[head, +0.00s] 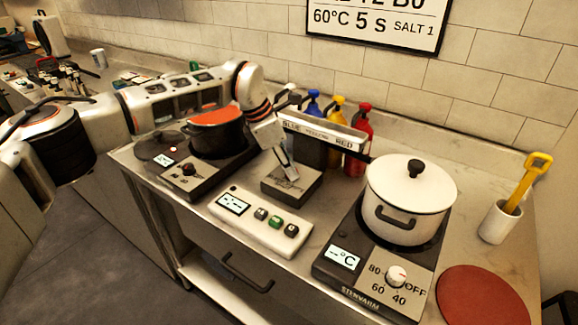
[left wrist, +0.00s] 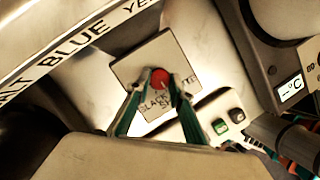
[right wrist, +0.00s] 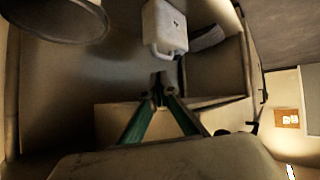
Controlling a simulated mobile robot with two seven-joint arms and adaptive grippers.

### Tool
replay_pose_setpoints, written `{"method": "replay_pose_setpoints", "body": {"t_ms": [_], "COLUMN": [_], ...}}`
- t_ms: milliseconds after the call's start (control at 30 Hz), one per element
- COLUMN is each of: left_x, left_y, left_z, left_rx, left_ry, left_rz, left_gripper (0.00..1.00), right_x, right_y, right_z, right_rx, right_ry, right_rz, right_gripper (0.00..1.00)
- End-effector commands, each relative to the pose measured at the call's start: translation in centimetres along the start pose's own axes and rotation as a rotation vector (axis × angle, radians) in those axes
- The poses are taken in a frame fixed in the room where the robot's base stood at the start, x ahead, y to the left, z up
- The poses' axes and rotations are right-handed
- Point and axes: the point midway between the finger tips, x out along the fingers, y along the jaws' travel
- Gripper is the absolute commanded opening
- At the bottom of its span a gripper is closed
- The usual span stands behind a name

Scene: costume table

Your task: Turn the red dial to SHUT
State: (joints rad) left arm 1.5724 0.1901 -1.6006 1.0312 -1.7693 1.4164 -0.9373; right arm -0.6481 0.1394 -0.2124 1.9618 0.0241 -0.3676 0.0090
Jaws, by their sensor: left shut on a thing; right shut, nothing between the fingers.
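The red dial (left wrist: 160,79) sits on a square metal plate (left wrist: 135,68) with dark lettering in the left wrist view. I read "BLACK" at its lower left; other words are partly covered by my fingers. My left gripper (left wrist: 161,88) is shut on the red dial, one finger on each side. In the head view my left gripper (head: 287,168) reaches down to the small metal box (head: 291,187), and the dial is hidden there. Which word the dial points to I cannot tell. My right gripper (right wrist: 161,97) is shut and empty in the right wrist view.
A shelf labelled BLUE and RED (head: 325,128) stands just behind the box. A white pot (head: 410,195) is on the right hotplate, a black pot (head: 215,135) on the left one. A button panel (head: 260,221) lies in front. Several colored bottles (head: 359,140) stand behind.

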Motion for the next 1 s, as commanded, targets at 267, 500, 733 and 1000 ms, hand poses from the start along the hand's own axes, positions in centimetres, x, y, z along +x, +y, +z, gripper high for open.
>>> {"method": "replay_pose_setpoints", "body": {"t_ms": [267, 500, 733, 1000], "left_x": [-0.1, -0.1, -0.09, -0.11], "left_y": [0.08, 0.08, 0.08, 0.07], "left_z": [0.05, 0.05, 0.04, 0.01], "left_rx": [0.038, 0.039, 0.039, 0.038], "left_ry": [0.0, 0.0, 0.0, 0.0], "left_rz": [-0.014, -0.014, -0.014, -0.014], "left_gripper": [0.0, 0.0, 0.38, 0.38], "right_x": [0.0, -0.01, -0.01, -0.05], "right_y": [0.01, 0.01, 0.0, 0.11], "right_z": [-0.02, -0.03, -0.03, 0.18], "right_rx": [0.0, 0.0, 0.0, -0.004], "right_ry": [0.0, 0.0, 0.0, -0.003], "right_rz": [0.0, 0.0, 0.0, 0.0], "right_gripper": [0.0, 0.0, 0.0, 0.0]}}
